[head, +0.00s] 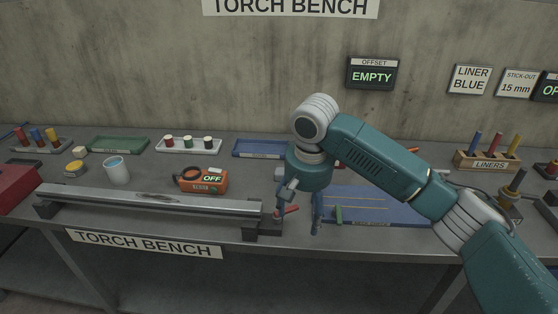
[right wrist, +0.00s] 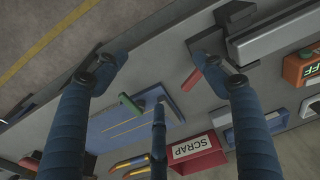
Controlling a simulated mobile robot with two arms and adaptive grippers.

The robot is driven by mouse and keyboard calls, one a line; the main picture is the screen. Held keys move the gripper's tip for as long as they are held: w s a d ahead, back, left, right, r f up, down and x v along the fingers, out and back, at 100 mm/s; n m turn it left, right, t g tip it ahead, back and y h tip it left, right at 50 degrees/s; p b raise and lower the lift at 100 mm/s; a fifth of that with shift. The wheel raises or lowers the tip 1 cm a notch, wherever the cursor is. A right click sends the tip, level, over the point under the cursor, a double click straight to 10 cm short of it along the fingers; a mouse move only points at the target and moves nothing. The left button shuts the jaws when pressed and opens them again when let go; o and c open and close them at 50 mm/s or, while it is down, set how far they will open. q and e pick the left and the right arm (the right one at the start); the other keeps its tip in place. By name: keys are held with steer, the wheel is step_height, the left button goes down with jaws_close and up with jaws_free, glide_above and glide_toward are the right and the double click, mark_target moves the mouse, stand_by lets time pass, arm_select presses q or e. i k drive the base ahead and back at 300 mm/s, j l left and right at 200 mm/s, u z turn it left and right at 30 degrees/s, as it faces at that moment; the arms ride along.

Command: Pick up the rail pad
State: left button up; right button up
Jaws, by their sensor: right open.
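No label marks the rail pad, so I cannot tell for certain which piece it is. A small red bar (head: 288,211) lies by the dark block at the right end of the long metal rail (head: 150,200); it also shows in the right wrist view (right wrist: 197,79), beside one finger. A small green piece (head: 338,214) stands at the near edge of the blue mat (head: 385,205). My right gripper (head: 298,222) is open over the bench's front edge, between the red bar and the green piece. Its spread fingers (right wrist: 168,65) hold nothing. My left gripper is out of view.
Several trays line the back. A liners rack (head: 487,152) is at the right. A red SCRAP box (right wrist: 195,150) shows in the wrist view.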

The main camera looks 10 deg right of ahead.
mark_target(279, 172)
steer(key=i, duration=0.9)
